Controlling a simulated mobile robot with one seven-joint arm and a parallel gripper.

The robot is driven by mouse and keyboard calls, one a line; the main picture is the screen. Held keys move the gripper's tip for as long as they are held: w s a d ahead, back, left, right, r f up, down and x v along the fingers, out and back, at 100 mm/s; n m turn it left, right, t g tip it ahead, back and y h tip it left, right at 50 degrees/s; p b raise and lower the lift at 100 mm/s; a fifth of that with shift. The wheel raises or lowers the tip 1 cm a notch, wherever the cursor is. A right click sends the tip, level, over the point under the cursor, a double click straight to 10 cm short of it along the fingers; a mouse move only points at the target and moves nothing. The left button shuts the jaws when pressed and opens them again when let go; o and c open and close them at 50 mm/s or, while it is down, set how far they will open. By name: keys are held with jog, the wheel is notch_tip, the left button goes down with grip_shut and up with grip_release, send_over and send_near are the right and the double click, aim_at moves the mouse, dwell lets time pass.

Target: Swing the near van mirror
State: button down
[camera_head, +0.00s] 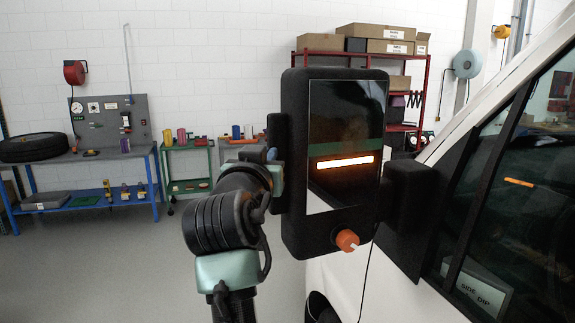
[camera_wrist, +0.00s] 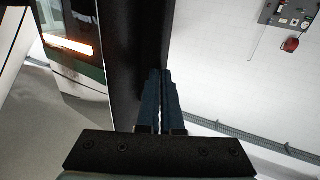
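The near van mirror (camera_head: 296,220) has a tall black housing with a reflective face, and it stands out from the van's door on a thick black arm (camera_head: 406,192). An orange knob (camera_head: 347,240) sits at its lower edge. In the head view my gripper is at the mirror's left edge, with its fingertips hidden behind the housing. In the wrist view my gripper (camera_wrist: 161,72) has its two dark fingers close together, with nothing visible between them. They lie right beside the housing (camera_wrist: 135,60); whether they touch it, I cannot tell.
The white van (camera_head: 375,285) with its side window (camera_head: 530,190) fills the right. A blue workbench (camera_head: 90,160) with a tyre (camera_head: 32,147), a green cart (camera_head: 188,165) and a red shelf (camera_head: 425,75) stand by the back wall. The floor at left is clear.

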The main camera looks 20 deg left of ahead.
jog(key=c, duration=1.4)
grip_release()
jog(key=shift+w+d+h, duration=0.25)
jog(key=shift+w+h, duration=0.1)
jog(key=shift+h, duration=0.05)
jog(key=o, duration=0.5)
jog(key=shift+w+d+f+m, duration=0.1)
jog(key=shift+d+f+m, duration=0.05)
jog(key=shift+d+m, duration=0.2)
jog(key=shift+o, duration=1.1)
jog(key=shift+d, duration=0.1)
jog(key=shift+o, duration=0.3)
jog(key=shift+a, duration=0.2)
jog(key=shift+d+f, duration=0.1)
jog(key=shift+d, duration=0.1)
jog(key=shift+a, duration=0.15)
jog(key=s+a, duration=1)
jog(key=shift+s+a+b, duration=0.4)
